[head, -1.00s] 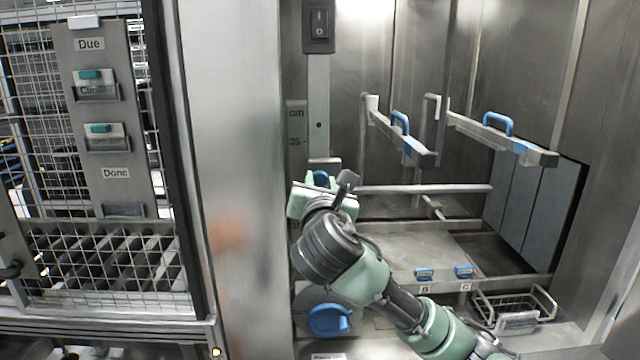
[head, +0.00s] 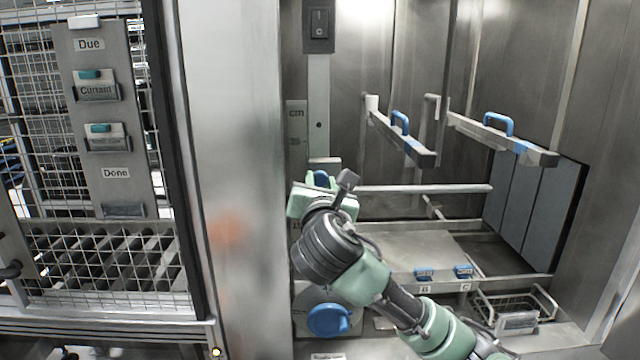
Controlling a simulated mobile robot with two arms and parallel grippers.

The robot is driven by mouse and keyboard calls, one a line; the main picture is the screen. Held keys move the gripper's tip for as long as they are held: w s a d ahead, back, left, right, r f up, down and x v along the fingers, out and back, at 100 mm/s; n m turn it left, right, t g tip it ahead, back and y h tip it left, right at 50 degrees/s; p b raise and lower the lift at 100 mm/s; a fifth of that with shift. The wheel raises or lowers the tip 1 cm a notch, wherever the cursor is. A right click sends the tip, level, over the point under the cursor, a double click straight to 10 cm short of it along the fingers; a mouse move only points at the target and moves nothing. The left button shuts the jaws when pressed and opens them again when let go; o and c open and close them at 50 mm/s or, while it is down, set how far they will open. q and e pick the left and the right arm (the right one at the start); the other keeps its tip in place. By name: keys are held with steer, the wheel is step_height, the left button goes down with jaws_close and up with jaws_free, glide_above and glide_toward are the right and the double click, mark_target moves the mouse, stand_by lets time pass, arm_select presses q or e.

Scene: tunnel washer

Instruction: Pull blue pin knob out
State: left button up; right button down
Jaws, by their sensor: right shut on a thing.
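The blue pin knob (head: 321,178) shows as a small blue patch on the post at the left of the steel bay. My right gripper (head: 316,190) is at the knob, shut on it. The gripper body and wrist hide most of the knob and the fingertips. The pin itself is hidden, so I cannot tell how far out it stands. My left gripper is not in view.
A large blue rotary handle (head: 329,320) sits below my right wrist. Two bars with blue handles (head: 497,124) jut out at the right. A mesh cage (head: 85,190) stands left.

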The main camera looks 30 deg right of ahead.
steer(key=shift+p+v, duration=1)
steer(key=shift+f, duration=0.15)
steer(key=c, duration=1.1)
jaws_free()
steer(key=shift+o, duration=0.2)
steer(key=shift+s, duration=0.1)
steer(key=shift+s+a, duration=0.1)
steer(key=b+v, duration=0.2)
steer(key=v, duration=0.5)
steer(key=shift+s+a, duration=0.2)
steer(key=shift+s, duration=0.15)
